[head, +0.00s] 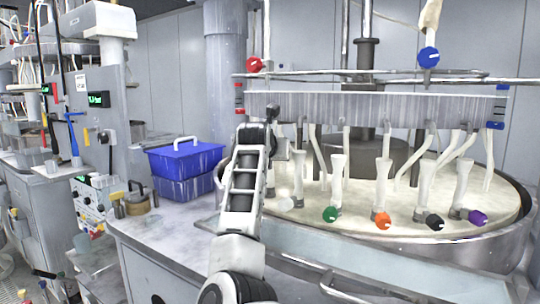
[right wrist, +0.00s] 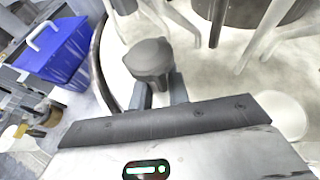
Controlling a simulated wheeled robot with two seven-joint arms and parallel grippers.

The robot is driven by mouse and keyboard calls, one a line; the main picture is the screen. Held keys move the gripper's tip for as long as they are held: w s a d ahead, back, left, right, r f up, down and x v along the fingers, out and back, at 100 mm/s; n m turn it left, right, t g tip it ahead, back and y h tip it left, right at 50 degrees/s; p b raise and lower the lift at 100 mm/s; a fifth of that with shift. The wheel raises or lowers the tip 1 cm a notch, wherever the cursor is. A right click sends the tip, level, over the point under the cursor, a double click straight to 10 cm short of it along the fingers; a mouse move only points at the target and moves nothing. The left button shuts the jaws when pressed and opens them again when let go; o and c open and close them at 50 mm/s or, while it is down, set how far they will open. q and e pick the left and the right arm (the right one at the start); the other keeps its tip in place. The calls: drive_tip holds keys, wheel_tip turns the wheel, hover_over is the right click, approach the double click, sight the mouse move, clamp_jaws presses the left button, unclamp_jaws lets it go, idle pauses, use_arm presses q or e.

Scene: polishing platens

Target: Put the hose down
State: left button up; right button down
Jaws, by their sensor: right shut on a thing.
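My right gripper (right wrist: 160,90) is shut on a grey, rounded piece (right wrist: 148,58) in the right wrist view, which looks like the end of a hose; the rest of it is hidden. In the head view my right arm rises in the middle, and the gripper (head: 271,132) is at the left end of the hose rack (head: 380,108), above the rim of the round platen. The grey piece is too small to tell clearly there. Several pale hoses (head: 338,180) hang from the rack over the platen (head: 350,222). My left gripper is not in view.
A blue lidded box (head: 183,165) stands on the bench left of my arm.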

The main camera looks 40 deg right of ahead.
drive_tip(key=shift+f, duration=0.25)
drive_tip(key=c, duration=1.5)
unclamp_jaws()
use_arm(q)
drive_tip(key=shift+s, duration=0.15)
use_arm(e)
drive_tip(key=shift+o, duration=0.8)
drive_tip(key=shift+r, duration=0.1)
drive_tip(key=shift+r+p, duration=0.45)
drive_tip(key=shift+r, duration=0.05)
use_arm(q)
drive_tip(key=b, duration=0.3)
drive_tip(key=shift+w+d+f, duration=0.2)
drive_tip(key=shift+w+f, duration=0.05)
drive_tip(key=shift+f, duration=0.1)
use_arm(e)
drive_tip(key=v, duration=1.2)
drive_tip(key=shift+f, duration=0.2)
drive_tip(key=shift+f, duration=0.1)
